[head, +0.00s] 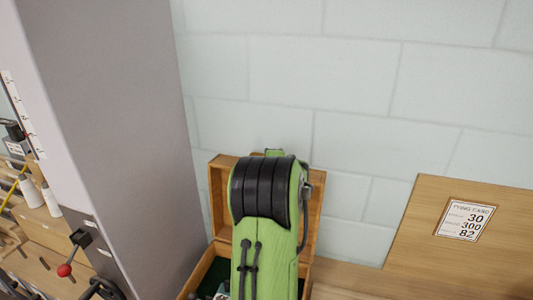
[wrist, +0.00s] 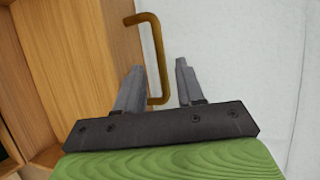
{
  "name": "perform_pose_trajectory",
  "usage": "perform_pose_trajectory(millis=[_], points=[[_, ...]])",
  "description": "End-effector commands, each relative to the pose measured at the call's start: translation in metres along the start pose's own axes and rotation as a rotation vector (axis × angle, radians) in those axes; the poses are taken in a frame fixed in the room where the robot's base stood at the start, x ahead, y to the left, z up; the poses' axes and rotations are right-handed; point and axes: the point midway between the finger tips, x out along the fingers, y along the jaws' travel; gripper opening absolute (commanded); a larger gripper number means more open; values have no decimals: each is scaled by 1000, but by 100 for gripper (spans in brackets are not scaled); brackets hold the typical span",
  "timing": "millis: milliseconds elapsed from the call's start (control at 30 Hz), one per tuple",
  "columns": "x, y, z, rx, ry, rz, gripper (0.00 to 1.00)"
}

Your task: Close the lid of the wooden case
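The wooden case (head: 190,287) sits below and behind my green arm in the head view, with a dark green interior partly visible. Its lid (head: 217,182) stands open and upright near the wall; my arm hides most of it. In the wrist view, the lid (wrist: 75,50) fills the left side, and a bent brass handle (wrist: 156,45) sticks out from its edge. My gripper (wrist: 160,67) is open, with the lower part of the handle between its two grey fingers. A gap shows on the right of the handle; contact on the left is unclear. My fingers are hidden in the head view.
A pale block wall (head: 400,110) stands behind the case. A grey column (head: 110,110) rises close on the left, with a red-knobbed lever (head: 66,269) and white spools (head: 30,192) beyond it. A wooden board with a printed card (head: 466,220) stands on the right.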

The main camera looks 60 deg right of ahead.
Motion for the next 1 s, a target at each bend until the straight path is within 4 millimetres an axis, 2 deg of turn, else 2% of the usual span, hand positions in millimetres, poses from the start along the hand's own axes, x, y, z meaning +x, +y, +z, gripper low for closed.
perform_pose_trajectory(millis=[100, 200, 333, 533, 567, 800, 1000], points=[[26, -2, 1, -2, -1, 2, 38], [40, -2, 1, -1, -1, 2, 38], [48, -1, 0, -1, 0, 1, 38], [49, -1, 0, -1, 0, 0, 38], [49, 0, 0, -1, 0, 0, 36], [49, 0, 0, -1, 0, 1, 0], [49, 0, 0, -1, 0, 1, 0]])
